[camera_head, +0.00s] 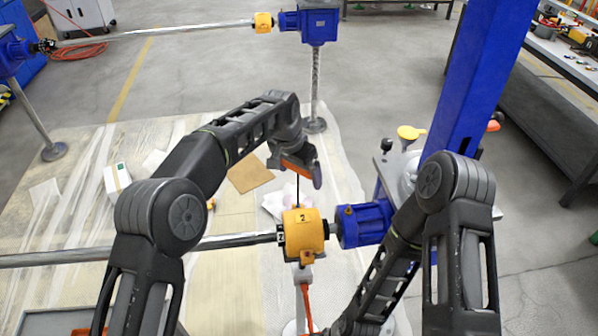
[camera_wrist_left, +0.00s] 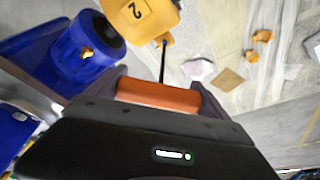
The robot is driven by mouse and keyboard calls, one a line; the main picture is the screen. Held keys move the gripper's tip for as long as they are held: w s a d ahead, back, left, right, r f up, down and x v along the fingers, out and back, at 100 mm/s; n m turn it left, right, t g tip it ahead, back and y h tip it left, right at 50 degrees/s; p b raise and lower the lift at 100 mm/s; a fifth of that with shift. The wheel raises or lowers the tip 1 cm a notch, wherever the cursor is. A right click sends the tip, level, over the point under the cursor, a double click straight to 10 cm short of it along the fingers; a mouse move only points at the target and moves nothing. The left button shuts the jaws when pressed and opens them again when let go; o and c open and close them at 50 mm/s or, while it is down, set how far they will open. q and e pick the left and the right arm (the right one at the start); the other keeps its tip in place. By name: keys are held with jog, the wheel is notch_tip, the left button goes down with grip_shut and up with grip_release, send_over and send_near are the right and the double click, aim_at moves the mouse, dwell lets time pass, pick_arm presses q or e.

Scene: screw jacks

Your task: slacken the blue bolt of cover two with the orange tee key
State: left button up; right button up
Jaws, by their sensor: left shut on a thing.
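The orange tee key (camera_head: 292,168) is in my left gripper (camera_head: 302,170), which is shut on its handle. Its thin dark shaft points down toward yellow cover two (camera_head: 304,236), marked "2". In the left wrist view the orange handle (camera_wrist_left: 158,95) lies across between the fingers, and the shaft reaches a small yellow lug on the cover (camera_wrist_left: 148,16). The tip appears at or against this lug. I cannot tell whether it is seated. The blue bolt cannot be made out. My right arm comes in at the lower right; its gripper is out of view.
A blue motor (camera_head: 362,224) is right of the cover, and a steel shaft (camera_head: 225,241) runs left. A blue post (camera_head: 462,85) stands at right. Another yellow cover (camera_head: 263,23) is at the back. A white box (camera_head: 117,178) and cardboard (camera_head: 249,174) lie on the floor sheeting.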

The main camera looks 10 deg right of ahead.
pick_arm(q)
jog(key=shift+f, duration=0.5)
dwell(0.7)
jog(key=n+y, duration=0.1)
jog(key=n, duration=0.3)
jog(key=shift+a+t, duration=0.1)
jog(key=shift+t, duration=0.3)
jog(key=shift+w+n+y, duration=0.1)
jog(key=shift+n+y, duration=0.2)
jog(key=shift+n, duration=0.7)
jog(key=shift+r, duration=0.2)
jog(key=shift+r, duration=0.25)
jog(key=shift+r, duration=0.1)
